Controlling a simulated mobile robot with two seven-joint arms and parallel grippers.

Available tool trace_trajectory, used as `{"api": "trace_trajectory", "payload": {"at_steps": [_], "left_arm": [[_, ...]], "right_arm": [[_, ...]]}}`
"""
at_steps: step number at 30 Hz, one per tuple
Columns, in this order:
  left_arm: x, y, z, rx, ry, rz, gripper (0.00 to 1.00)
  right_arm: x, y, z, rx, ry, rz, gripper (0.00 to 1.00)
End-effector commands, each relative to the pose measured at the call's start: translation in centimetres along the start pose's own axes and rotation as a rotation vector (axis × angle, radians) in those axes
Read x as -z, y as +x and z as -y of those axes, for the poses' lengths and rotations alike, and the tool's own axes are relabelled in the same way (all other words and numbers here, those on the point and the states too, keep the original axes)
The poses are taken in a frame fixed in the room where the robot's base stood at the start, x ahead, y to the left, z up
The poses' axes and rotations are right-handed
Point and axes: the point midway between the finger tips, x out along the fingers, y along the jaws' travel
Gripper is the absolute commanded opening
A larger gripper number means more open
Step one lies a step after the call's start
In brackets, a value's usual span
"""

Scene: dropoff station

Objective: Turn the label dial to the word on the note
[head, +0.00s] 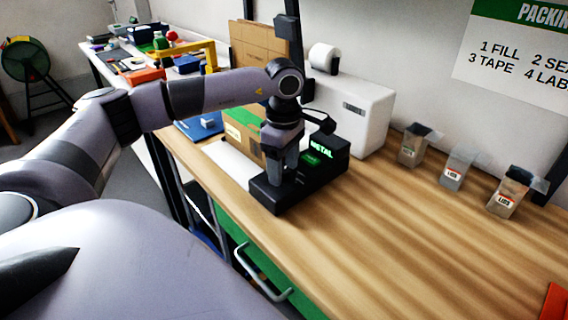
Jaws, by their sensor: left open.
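A black label device (325,158) stands on the wooden workbench, with a small screen (321,151) lit with a green word that seems to read METAL. My left gripper (288,172) points down over the left part of this device, its jaws open. The dial cannot be made out; the gripper covers that part of the device. I cannot tell whether the fingers touch anything. I cannot make out the note with the word. My right gripper is not in view.
A cardboard box (240,136) stands behind my left gripper. A white printer-like machine (358,112) is behind the device. The workbench (390,235) front is clear. A packing sign (515,58) hangs above.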

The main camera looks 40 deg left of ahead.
Motion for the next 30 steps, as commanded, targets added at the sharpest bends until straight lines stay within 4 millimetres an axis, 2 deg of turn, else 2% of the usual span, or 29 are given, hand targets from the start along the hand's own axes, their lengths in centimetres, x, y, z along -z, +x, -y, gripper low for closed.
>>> {"api": "trace_trajectory", "payload": {"at_steps": [3,8,9,20,30], "left_arm": [[0.01,0.01,0.0,0.0,-0.001,0.0,0.61],[0.0,-0.01,0.0,0.0,0.0,0.0,0.09],[0.0,-0.01,0.0,0.0,0.0,0.0,0.06],[-0.04,0.04,0.02,0.002,0.052,0.0,0.06],[-0.07,0.07,0.01,0.001,0.293,0.001,0.06]], "right_arm": [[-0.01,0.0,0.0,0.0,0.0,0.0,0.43],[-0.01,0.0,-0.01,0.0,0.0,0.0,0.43],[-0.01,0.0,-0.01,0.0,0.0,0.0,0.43],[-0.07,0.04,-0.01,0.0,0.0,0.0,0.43],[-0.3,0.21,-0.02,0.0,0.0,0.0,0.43]]}}
